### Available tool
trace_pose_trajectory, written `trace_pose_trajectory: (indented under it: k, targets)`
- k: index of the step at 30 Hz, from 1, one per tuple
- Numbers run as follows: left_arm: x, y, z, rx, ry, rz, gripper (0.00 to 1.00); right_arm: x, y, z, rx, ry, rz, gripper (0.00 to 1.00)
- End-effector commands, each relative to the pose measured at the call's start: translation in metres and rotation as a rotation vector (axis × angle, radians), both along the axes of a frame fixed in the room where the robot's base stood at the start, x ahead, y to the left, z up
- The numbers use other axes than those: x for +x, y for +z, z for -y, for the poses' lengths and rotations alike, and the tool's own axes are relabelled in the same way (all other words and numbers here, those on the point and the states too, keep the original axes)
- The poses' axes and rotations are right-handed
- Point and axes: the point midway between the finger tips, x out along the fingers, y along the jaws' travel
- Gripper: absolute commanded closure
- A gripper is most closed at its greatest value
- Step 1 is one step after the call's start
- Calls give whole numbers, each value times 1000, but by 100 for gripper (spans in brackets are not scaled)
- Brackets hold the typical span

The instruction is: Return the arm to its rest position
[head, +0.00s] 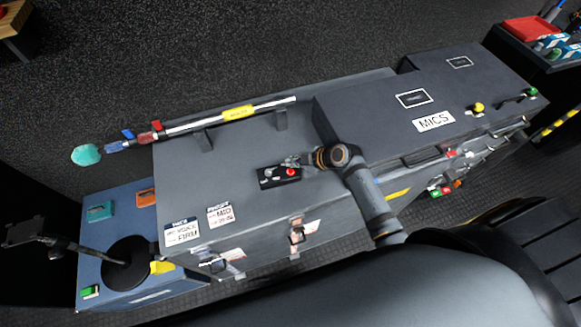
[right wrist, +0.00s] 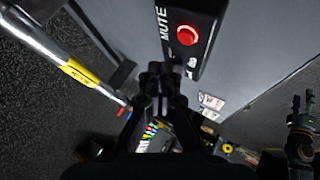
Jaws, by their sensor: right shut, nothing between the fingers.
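In the right wrist view the shut fingers (right wrist: 160,78) are dark and hold nothing. The mute box (right wrist: 197,50) shows just beyond their tips there, its red button lit; I cannot tell whether they touch it. My left gripper (right wrist: 302,103) shows small at the right edge of the right wrist view, its fingers apart. It is not visible in the head view.
The mute box sits on a grey case (head: 225,165). A boom pole (head: 215,121) lies along its back edge. A raised MICS case (head: 370,115) stands on the right. A blue case (head: 98,268) with a black stand is at lower left.

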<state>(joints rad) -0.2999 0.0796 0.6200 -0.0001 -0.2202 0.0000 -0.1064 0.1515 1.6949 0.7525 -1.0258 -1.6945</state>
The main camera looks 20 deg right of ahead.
Motion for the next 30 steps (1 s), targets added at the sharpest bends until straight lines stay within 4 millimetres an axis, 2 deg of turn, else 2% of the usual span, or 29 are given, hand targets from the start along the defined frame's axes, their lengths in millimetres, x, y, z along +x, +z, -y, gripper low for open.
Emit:
trace_pose_trajectory:
  k: [1,7,24,26,29,30]
  targets:
    - [0,10,0,0,0,0,53,0,11,0,0,0,0,100]
    - [0,26,0,0,0,0,53,0,32,0,-1,1,0,100]
    - [0,25,0,0,0,0,53,-2,31,0,1,-3,-7,100]
    - [0,25,0,0,0,0,53,-8,31,1,5,-28,-35,100]
    - [0,25,0,0,0,0,53,-35,33,4,18,-144,-155,100]
    - [0,25,0,0,0,0,53,-50,35,8,21,-219,-217,100]
